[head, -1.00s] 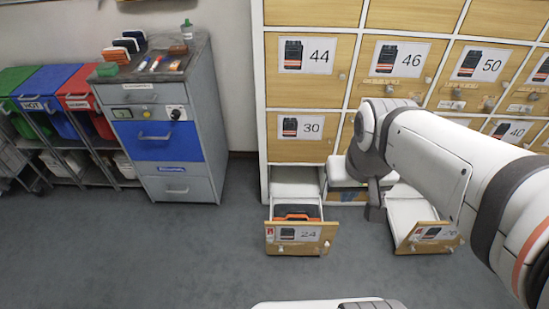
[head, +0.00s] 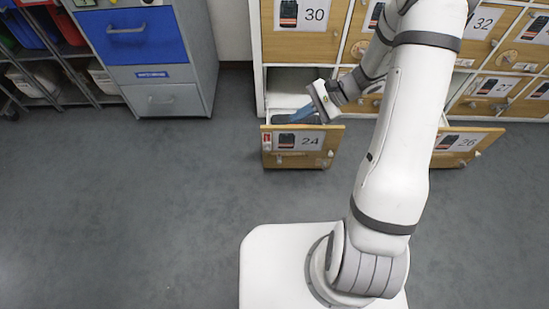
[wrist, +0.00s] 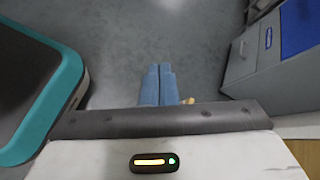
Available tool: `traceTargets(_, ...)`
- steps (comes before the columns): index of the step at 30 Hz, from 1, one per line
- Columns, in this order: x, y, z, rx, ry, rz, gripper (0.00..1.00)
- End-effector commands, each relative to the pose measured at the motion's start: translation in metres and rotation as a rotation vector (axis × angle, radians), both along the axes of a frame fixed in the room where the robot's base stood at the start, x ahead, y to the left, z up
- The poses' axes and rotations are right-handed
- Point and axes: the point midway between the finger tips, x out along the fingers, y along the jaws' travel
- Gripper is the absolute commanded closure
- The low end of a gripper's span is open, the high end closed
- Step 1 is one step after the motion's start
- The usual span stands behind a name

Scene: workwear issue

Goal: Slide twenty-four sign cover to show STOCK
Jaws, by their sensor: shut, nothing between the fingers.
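Drawer twenty-four (head: 327,150) is pulled out low on the shelf wall. Its wooden front bears a card (head: 298,141) with a dark device picture and "24". A small red and white tag (head: 267,142) sits left of the card. The tag's wording is too small to read, and I cannot tell the sign's cover apart. My gripper (head: 300,114) is just above the drawer's front edge, its blue fingers slanting down to the left. In the wrist view its fingers (wrist: 157,86) are together with nothing between them. I cannot tell whether they touch the drawer.
Drawer 26 (head: 467,147) also stands open, to the right behind my arm. A grey cabinet with a blue drawer (head: 135,38) stands at the left. A dark panel with a teal rim (wrist: 72,70) fills the wrist view's left side.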

Motion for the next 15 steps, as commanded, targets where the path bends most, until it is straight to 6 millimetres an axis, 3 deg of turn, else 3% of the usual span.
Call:
traceTargets(1,0.007,-0.002,-0.045,0.041,0.044,-0.058,1.00)
traceTargets(9,0.042,-0.014,-0.209,0.244,0.222,-0.392,1.00)
traceTargets(15,0.049,-0.027,-0.322,0.350,0.319,-0.625,1.00)
